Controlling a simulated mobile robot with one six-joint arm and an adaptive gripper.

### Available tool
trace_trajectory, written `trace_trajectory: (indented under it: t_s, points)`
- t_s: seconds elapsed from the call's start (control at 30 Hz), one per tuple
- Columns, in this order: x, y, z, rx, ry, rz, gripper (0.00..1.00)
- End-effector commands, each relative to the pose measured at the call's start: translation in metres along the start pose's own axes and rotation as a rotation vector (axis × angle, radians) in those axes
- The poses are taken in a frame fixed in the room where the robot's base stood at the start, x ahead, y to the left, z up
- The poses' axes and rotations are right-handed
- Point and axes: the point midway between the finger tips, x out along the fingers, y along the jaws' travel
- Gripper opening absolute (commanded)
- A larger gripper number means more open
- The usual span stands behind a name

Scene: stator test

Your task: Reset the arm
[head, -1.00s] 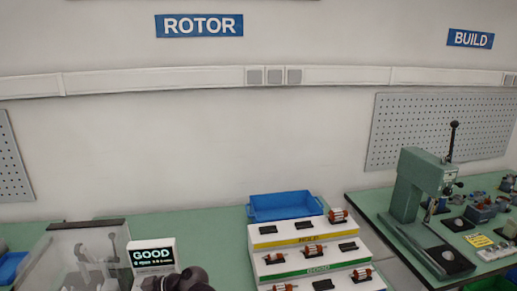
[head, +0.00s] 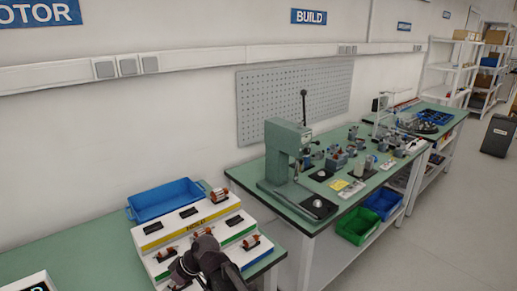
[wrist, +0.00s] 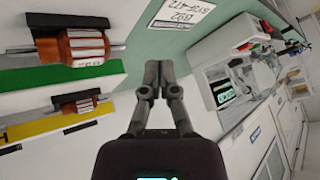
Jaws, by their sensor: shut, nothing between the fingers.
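My gripper (wrist: 159,80) is shut and empty in the wrist view, its two fingertips together. In the head view part of my arm (head: 207,262) shows at the bottom, in front of the stepped white rack (head: 160,235); the fingertips cannot be made out there. In the wrist view two copper-wound rotors lie in black holders on the rack, one at the upper left (wrist: 72,45) and one lower (wrist: 80,103). My fingers are to the right of both and apart from them.
A blue bin (head: 165,200) stands behind the rack. A green press (head: 287,155) stands on the bench (head: 250,175) to the right, with several parts beside it. A green bin (head: 358,227) sits on the shelf below.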

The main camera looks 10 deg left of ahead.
Motion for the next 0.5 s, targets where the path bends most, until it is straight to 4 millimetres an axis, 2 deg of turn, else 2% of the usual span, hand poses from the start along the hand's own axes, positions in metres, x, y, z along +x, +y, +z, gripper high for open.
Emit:
trace_trajectory:
  t_s: [0.03, 0.2, 0.5]
  points:
    - [-0.013, 0.012, 0.013, 0.043, -0.013, 0.026, 0.00]
    - [-0.049, 0.047, 0.053, 0.185, -0.065, 0.109, 0.00]
    - [-0.114, 0.094, 0.131, 0.453, -0.146, 0.255, 0.00]
